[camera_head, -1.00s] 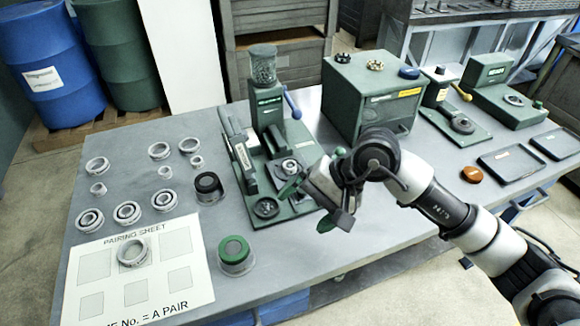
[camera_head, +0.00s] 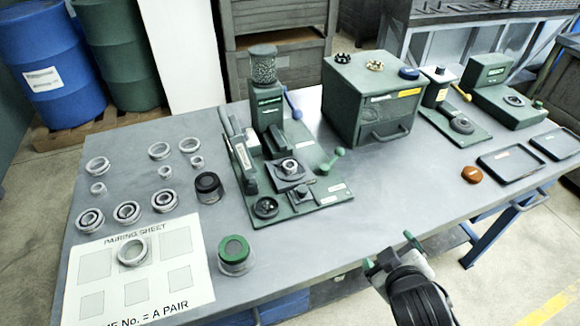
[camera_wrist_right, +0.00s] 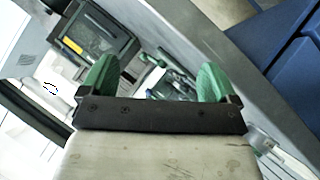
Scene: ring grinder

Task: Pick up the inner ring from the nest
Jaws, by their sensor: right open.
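The inner ring (camera_head: 289,165), a small pale metal ring, sits in the nest (camera_head: 290,182), a dark square block on the green machine base near the middle of the table. My right gripper (camera_head: 389,252) is in the lower right of the head view, off the table's front edge and well to the right of the nest. Its green fingers are apart with nothing between them. They also show in the right wrist view (camera_wrist_right: 156,82), where I cannot make out the inner ring. My left gripper is not in view.
A green-knobbed lever (camera_head: 332,160) stands at the right of the nest. A bead-filled jar (camera_head: 263,68) tops the column behind it. A green-topped cup (camera_head: 235,252) stands front left. Several rings lie on the left. The front table to the right is clear.

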